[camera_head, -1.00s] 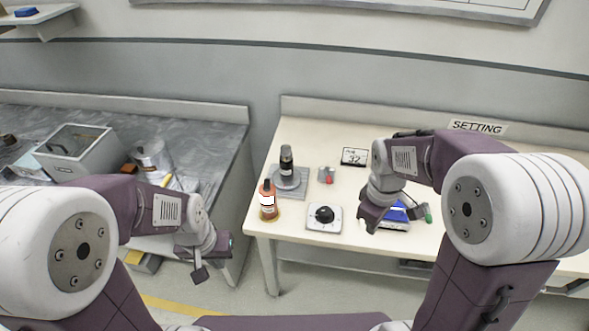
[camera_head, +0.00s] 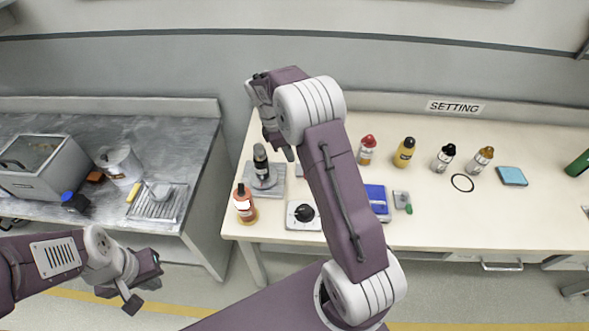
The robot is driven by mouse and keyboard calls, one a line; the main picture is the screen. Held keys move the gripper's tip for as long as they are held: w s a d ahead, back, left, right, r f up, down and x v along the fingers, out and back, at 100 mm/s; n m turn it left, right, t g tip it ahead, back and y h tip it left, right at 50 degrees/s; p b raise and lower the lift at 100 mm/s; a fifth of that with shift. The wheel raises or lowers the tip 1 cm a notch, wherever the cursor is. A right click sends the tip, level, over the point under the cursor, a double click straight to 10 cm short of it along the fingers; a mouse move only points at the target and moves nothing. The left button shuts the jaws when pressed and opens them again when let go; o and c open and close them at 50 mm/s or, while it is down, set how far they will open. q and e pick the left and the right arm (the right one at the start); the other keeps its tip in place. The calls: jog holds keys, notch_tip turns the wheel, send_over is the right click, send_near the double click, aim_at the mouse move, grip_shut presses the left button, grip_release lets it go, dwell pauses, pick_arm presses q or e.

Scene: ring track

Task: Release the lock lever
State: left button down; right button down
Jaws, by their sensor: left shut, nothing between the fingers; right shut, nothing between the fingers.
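I cannot make out a lock lever for certain. The small grey block with a red part, seen earlier right of the dark bottle, is now mostly hidden behind my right arm; a grey edge (camera_head: 299,170) shows there. My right gripper (camera_head: 290,153) is shut and empty above the cream table (camera_head: 470,225), just right of the dark bottle (camera_head: 260,160) on its grey plate (camera_head: 277,186). A white box with a black knob (camera_head: 303,214) sits at the front edge. My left gripper (camera_head: 138,290) is shut and empty, low in front of the grey bench.
An orange bottle (camera_head: 245,204) stands at the table's front left. A blue device (camera_head: 377,200) and a grey-green item (camera_head: 402,201) lie right of my arm. Several bottles stand farther right near the SETTING sign (camera_head: 455,107). The right front of the table is clear.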

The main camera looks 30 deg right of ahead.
jog(key=x, duration=0.9)
jog(key=shift+s+f, duration=0.15)
jog(key=shift+f, duration=0.2)
jog(key=shift+d, duration=0.1)
